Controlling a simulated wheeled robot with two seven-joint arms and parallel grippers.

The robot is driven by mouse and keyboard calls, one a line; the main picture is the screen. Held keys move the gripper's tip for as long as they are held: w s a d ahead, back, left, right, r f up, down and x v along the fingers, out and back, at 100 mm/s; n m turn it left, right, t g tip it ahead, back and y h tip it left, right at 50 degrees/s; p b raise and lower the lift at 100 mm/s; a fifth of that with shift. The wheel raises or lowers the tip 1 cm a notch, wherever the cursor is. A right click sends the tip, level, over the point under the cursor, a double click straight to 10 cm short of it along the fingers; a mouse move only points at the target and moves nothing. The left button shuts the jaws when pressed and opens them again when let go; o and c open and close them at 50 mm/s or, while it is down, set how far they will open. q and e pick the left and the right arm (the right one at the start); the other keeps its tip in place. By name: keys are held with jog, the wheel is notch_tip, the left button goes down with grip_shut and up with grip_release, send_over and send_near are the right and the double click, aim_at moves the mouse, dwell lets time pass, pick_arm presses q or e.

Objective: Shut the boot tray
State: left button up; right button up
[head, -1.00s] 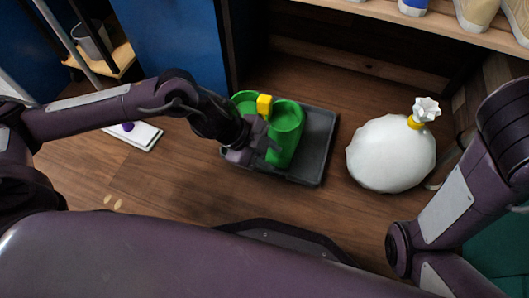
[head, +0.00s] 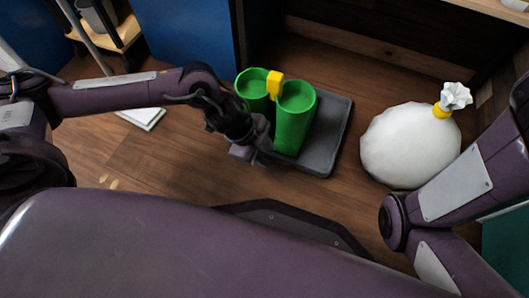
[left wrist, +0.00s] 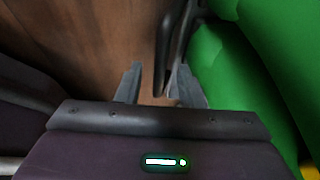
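The boot tray (head: 325,155) is a dark grey shallow tray on the wooden floor. A pair of green boots (head: 295,120) stands on it, with a yellow piece (head: 275,84) between their tops. My left gripper (head: 257,154) is at the tray's left side, beside the boots, and hides that part of the tray. In the left wrist view its fingers (left wrist: 158,88) are apart. A dark rim or bar (left wrist: 168,50), probably the tray's edge, shows between them close to the right finger; I cannot tell whether they touch. My right gripper is out of view.
A white tied bag (head: 410,145) stands on the floor right of the tray, near my right arm. A blue panel (head: 190,40) stands behind left. A white flat item (head: 143,117) lies left under my left arm. A shelf edge (head: 490,8) is at top right.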

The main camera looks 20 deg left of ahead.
pick_arm(q)
grip_shut()
dwell(0.3)
